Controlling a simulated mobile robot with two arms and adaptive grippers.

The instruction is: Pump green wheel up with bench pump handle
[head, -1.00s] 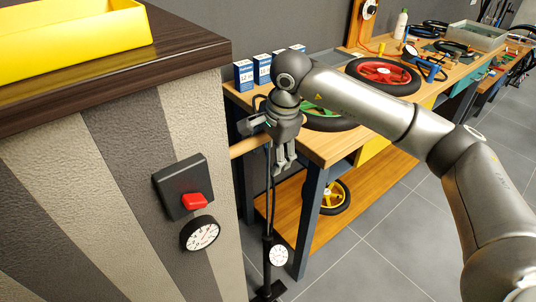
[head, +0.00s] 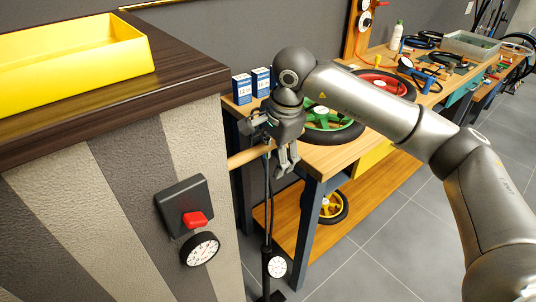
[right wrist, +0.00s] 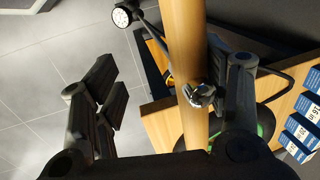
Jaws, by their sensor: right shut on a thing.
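The green wheel (head: 338,123) lies flat on the near end of the workbench, partly hidden behind my right arm. The bench pump (head: 266,267) stands upright beside the bench, with a round white gauge and dark hose. Its wooden handle (head: 248,156) is a horizontal bar above it. My right gripper (head: 285,158) is at the handle and shut on it. In the right wrist view, the handle (right wrist: 188,60) runs between the fingers, closer to the right one. A sliver of the green wheel (right wrist: 265,125) shows behind that finger. My left gripper is out of view.
A striped cabinet (head: 130,200) with a red-knobbed box, a dial and a yellow tray (head: 75,55) stands close at left. Blue boxes (head: 242,90) and a red wheel (head: 385,85) are on the bench. A yellow wheel (head: 333,207) is on the lower shelf. Open floor lies at right.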

